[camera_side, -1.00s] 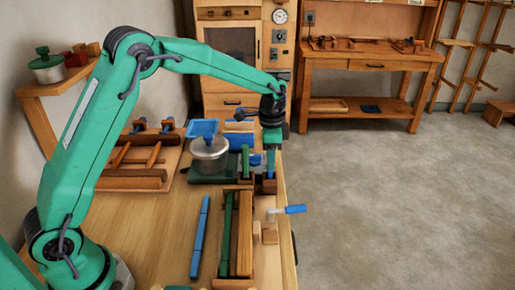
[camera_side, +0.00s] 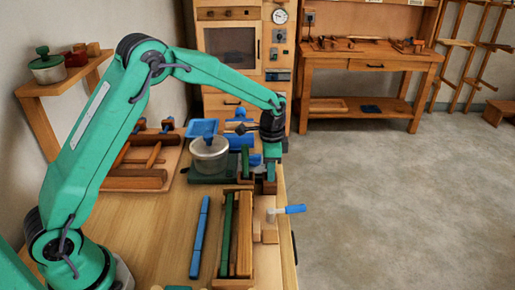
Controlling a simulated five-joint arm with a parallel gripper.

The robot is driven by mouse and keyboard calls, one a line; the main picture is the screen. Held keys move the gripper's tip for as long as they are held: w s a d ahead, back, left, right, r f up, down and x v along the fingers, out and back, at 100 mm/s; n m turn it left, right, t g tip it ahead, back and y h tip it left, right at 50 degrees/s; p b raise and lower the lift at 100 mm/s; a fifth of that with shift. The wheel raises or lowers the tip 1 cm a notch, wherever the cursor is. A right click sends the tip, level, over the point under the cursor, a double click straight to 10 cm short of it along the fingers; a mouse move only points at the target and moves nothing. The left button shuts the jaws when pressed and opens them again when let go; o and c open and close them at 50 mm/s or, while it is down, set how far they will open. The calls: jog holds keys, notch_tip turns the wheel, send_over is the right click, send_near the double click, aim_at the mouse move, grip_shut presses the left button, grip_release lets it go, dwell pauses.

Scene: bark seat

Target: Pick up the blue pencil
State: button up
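A long blue stick (camera_side: 200,238), which looks like the blue pencil, lies on the wooden table left of the slotted wooden rack. My gripper (camera_side: 270,174) points down at the table's right edge, behind the rack and well away from that stick. Its fingers are small and partly hidden among small wooden blocks, so I cannot tell whether they are open or shut. A small blue piece (camera_side: 255,160) shows just left of the gripper; its shape is unclear.
The wooden rack (camera_side: 246,182) holds green and brown bars. A blue-handled tool (camera_side: 291,209) sticks out past the right table edge. The table left of the blue stick is clear.

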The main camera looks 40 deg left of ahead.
grip_shut()
jog(key=shift+r, duration=5.05)
jog(key=s+d+r+g, duration=0.1)
jog(key=s+g, duration=0.1)
jog(key=s, duration=0.8)
jog(key=shift+r, duration=0.25)
